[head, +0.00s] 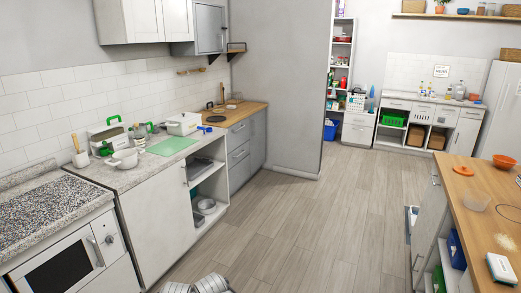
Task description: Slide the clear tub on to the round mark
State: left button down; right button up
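A clear tub (476,201) appears as a pale, see-through shape on the wooden worktop at the right. The round mark cannot be picked out for certain. A flat orange disc (463,170) lies behind the tub, and a small pale roundish patch (506,242) lies in front of it to the right. The tub is apart from both.
The wooden worktop (483,224) also holds an orange bowl (504,161), a dark thin outlined item near the right edge and a white box (502,268) at the front. Open wooden floor (310,225) lies between it and the left counter with a green mat (173,146).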

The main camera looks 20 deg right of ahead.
aim_at(478, 201)
jog(key=i+l+z, duration=0.2)
jog(key=z, duration=0.2)
jog(key=i+z, duration=0.8)
jog(key=i+j+z, duration=0.1)
jog(key=i+z, duration=0.3)
jog(key=i+j+z, duration=0.15)
jog(key=z, duration=0.25)
jog(key=i+j+z, duration=0.2)
jog(key=i+z, duration=0.25)
jog(key=i+j+z, duration=0.3)
jog(key=z, duration=0.15)
jog(key=i+j+z, duration=0.25)
jog(key=j+z, duration=0.2)
jog(key=i+j+z, duration=0.2)
jog(key=j+z, duration=0.25)
